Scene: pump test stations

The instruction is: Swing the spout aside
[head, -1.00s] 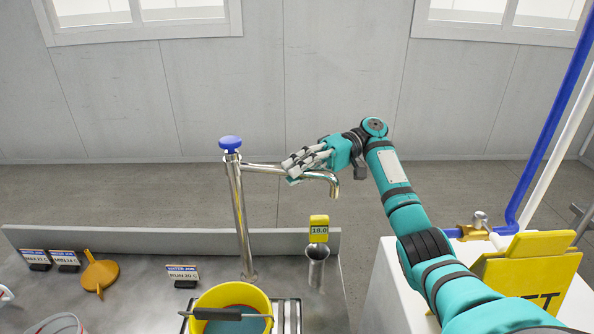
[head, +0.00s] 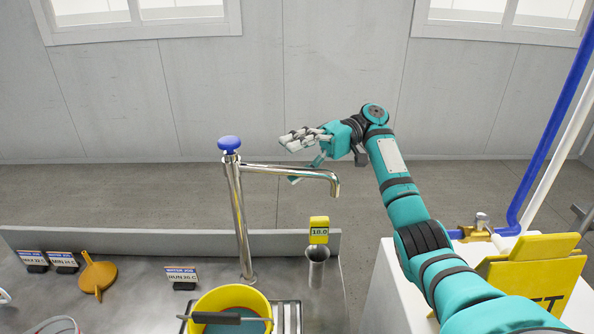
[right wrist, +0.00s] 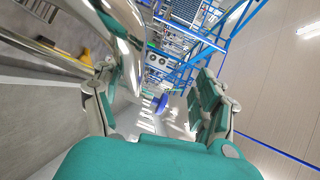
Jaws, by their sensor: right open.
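The chrome spout (head: 290,171) extends to the right from the top of an upright tap post (head: 240,215) with a blue knob (head: 229,143). Its bent tip hangs above and to the right of the metal cup. My right gripper (head: 302,157) is open, behind and just above the spout in the head view, with nothing between its fingers. In the right wrist view the spout (right wrist: 125,45) passes close by the left finger, and the fingers (right wrist: 160,110) are spread apart. I cannot tell whether the gripper touches the spout. My left gripper is not in view.
A yellow bucket (head: 262,306) with a dark-handled tool across it stands below the tap. A yellow sign (head: 530,270) stands at right.

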